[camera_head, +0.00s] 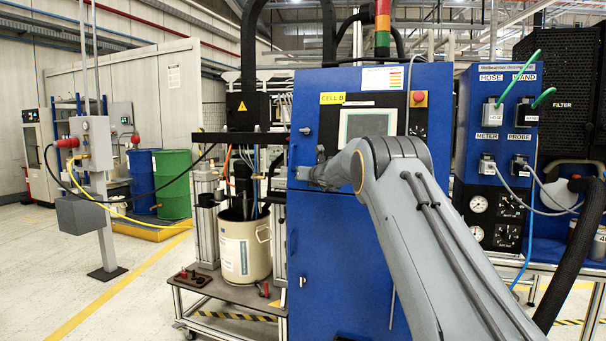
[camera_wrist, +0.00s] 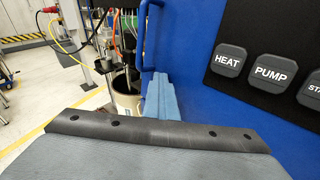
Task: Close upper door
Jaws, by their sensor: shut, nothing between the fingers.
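The upper door (camera_head: 305,100) is the blue panel at the top of the cabinet, carrying the screen and the "CELL B" label. It looks about flush with the cabinet front; I cannot tell whether a small gap is left. My gripper (camera_head: 300,173) is at the door's lower left edge, partly hidden by my arm. In the wrist view its fingers (camera_wrist: 158,82) are together and empty, close beside the blue door face. A blue bar handle (camera_wrist: 144,40) runs up the door's edge just beyond the fingertips. I cannot tell whether they touch it.
The lower blue door (camera_head: 330,260) is below. A cart with a pale drum (camera_head: 244,250) stands left of the cabinet. Panel buttons such as HEAT (camera_wrist: 228,60) are right of the fingers. A hose and meter panel (camera_head: 495,130) stands at right.

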